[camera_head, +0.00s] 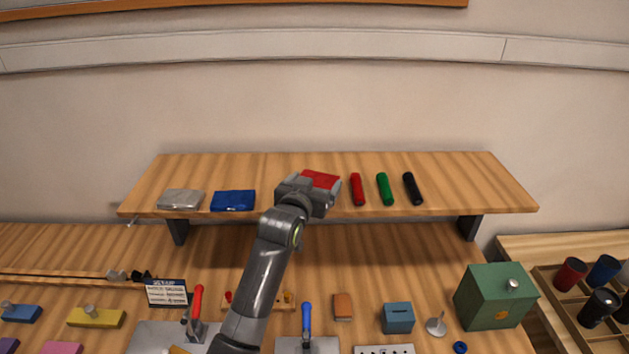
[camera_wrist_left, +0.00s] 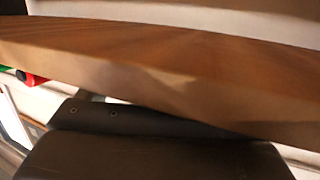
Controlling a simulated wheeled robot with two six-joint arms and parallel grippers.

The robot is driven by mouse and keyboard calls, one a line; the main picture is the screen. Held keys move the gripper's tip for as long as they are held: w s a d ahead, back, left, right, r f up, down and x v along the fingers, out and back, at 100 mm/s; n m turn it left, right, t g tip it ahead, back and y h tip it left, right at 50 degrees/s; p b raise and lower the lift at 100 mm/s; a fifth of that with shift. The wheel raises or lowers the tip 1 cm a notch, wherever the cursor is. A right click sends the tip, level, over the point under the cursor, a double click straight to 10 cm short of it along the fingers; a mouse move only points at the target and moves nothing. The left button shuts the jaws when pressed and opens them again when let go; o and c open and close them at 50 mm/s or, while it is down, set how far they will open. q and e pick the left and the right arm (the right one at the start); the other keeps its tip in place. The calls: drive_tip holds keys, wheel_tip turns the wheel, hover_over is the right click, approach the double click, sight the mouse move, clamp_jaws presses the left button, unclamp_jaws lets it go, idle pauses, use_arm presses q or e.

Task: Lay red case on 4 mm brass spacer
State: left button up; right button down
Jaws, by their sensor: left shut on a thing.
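In the left wrist view the dark gripper body fills the bottom, below the shelf edge, and the case does not show. I cannot pick out the 4 mm brass spacer for certain. My right gripper is not in view.
The shelf (camera_head: 450,180) also holds a silver case (camera_head: 181,198), the blue case (camera_head: 233,200) and red, green (camera_head: 385,189) and black tubes. Below, the bench carries red-handled (camera_head: 196,303) and blue-handled (camera_head: 307,320) clamps, a small sign (camera_head: 167,293) and a green box (camera_head: 494,297).

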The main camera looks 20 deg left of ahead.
use_arm(q)
drive_tip(key=shift+f, duration=0.15)
drive_tip(key=o, duration=0.6)
drive_tip(key=shift+f, duration=0.1)
drive_tip(key=shift+o, duration=1.1)
drive_tip(key=shift+r, duration=0.2)
